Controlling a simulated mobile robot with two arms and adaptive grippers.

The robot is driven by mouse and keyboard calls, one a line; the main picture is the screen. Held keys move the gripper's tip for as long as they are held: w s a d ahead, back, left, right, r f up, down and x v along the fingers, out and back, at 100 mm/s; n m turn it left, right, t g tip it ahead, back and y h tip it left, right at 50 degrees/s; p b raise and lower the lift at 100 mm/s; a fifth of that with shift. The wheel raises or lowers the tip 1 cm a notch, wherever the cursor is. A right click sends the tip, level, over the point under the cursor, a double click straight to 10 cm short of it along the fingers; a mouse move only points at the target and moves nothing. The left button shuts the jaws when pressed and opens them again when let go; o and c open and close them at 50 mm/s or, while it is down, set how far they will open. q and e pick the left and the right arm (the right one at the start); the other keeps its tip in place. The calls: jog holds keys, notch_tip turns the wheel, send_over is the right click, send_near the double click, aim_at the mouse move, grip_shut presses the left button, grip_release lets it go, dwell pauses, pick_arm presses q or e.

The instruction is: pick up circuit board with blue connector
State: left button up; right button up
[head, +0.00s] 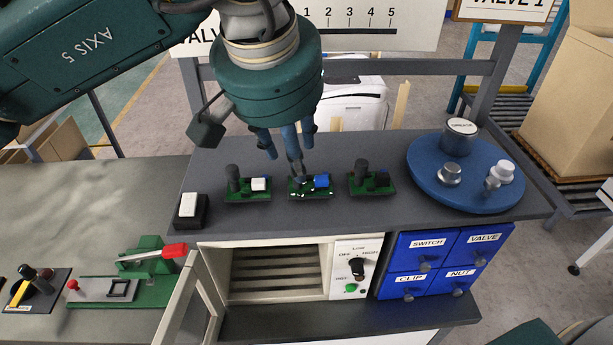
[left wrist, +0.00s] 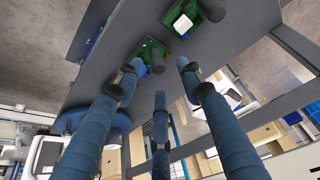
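The circuit board with the blue connector (head: 322,181) lies on the dark bench top, in the middle of a row of three boards. My left gripper (head: 290,162) has three blue fingers pointing down over it, and one finger hides part of the board. The left wrist view shows this board (left wrist: 152,52) between the spread fingers (left wrist: 158,85); the gripper is open. The board with a white connector (head: 249,188) is to its left and also shows in the left wrist view (left wrist: 185,22). A board with a dark connector (head: 372,181) is to its right. My right gripper is not in view.
A blue round platform (head: 465,190) with metal parts stands at the right.

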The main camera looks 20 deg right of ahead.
aim_at(311, 178)
pick_arm(q)
jog(key=shift+p+x, duration=0.35)
jog(key=shift+x, duration=0.8)
jog(key=shift+w+d+f, duration=0.15)
jog(key=shift+d+f, duration=0.05)
jog(key=shift+f, duration=0.2)
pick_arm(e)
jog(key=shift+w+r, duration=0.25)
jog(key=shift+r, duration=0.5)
pick_arm(q)
jog(key=shift+c, duration=0.5)
grip_shut()
jog(key=shift+r, duration=0.1)
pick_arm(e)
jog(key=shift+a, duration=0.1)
